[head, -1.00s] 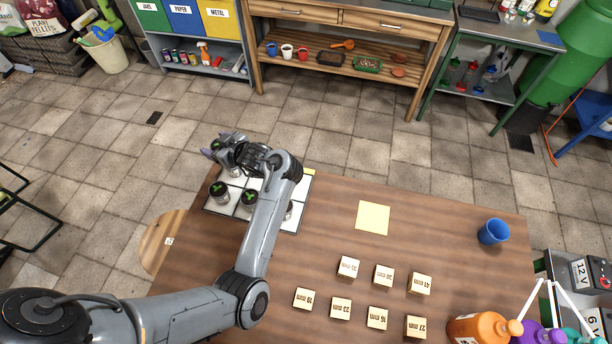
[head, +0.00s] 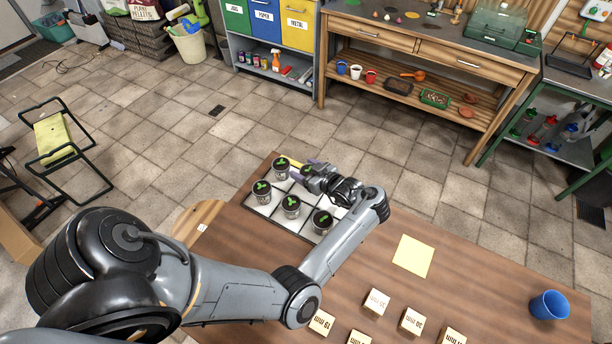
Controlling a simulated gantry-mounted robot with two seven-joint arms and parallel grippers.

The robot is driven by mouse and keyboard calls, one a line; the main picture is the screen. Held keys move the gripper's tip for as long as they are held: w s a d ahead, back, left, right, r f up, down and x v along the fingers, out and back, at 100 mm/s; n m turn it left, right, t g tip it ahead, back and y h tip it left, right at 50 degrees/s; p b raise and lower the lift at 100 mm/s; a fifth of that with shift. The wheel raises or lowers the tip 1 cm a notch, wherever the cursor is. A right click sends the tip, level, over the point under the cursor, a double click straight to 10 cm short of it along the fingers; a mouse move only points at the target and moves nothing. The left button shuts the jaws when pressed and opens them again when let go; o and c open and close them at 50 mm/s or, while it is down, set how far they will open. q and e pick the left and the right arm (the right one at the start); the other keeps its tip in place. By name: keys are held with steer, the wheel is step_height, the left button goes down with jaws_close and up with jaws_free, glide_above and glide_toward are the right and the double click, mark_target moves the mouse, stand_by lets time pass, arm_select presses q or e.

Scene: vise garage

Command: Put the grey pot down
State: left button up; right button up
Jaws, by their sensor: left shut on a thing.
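Several grey pots with green plant tops are at the white gridded tray (head: 298,190) at the table's back left. My left gripper (head: 290,170) reaches in from the right, its purple fingers shut on the grey pot (head: 281,166) at the tray's far corner. That pot looks upright; I cannot tell whether its base touches the tray. Three other pots stand in a row in front: the left pot (head: 262,192), the middle pot (head: 291,207) and the right pot (head: 322,222). My gripper and forearm hide part of the tray's right side. My right gripper is out of view.
A yellow square (head: 412,256) lies on the wooden table (head: 365,258). A blue cup (head: 549,305) stands at the right, and labelled wooden blocks (head: 377,302) sit near the front. The tabletop between the tray and the yellow square is mostly clear.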

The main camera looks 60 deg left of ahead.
arm_select(q)
steer(key=shift+f, duration=1.35)
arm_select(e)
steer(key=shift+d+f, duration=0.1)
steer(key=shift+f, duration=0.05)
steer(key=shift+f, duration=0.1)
arm_select(q)
steer(key=shift+f, duration=0.2)
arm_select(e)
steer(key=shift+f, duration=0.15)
arm_select(q)
steer(key=o, duration=1.1)
